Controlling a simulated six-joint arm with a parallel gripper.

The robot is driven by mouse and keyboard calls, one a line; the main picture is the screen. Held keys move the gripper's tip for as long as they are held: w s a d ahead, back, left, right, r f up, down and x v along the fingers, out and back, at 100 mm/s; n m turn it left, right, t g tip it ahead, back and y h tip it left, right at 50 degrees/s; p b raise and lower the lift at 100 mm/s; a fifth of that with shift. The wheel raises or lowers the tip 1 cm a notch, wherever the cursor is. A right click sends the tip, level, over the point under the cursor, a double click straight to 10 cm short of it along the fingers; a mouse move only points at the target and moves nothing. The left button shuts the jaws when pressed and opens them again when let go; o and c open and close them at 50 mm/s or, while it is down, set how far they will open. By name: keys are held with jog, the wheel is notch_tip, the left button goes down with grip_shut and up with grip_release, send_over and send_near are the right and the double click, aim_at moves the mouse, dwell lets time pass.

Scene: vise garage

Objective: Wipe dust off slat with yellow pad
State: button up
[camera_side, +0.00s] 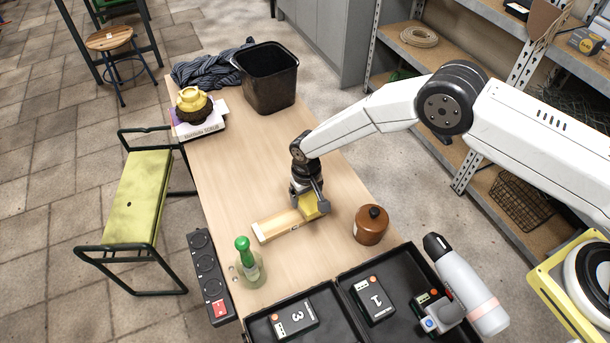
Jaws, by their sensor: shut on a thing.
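The slat (277,225) is a pale wooden strip lying on the light wood bench, slanting from lower left up to the right. My gripper (311,205) is over the slat's right end and is shut on the yellow pad (309,208). The pad is at the slat's right end and looks to touch it; the exact contact is partly hidden by my gripper. Dust on the slat is too small to make out in this view.
A brown lidded pot (371,225) stands close to the right of my gripper. A green-topped bottle (249,262) stands near the slat's left end. Black trays (335,286) fill the front. A black bin (268,77) stands at the back; the bench between is clear.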

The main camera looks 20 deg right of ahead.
jog(key=shift+r, duration=3.3)
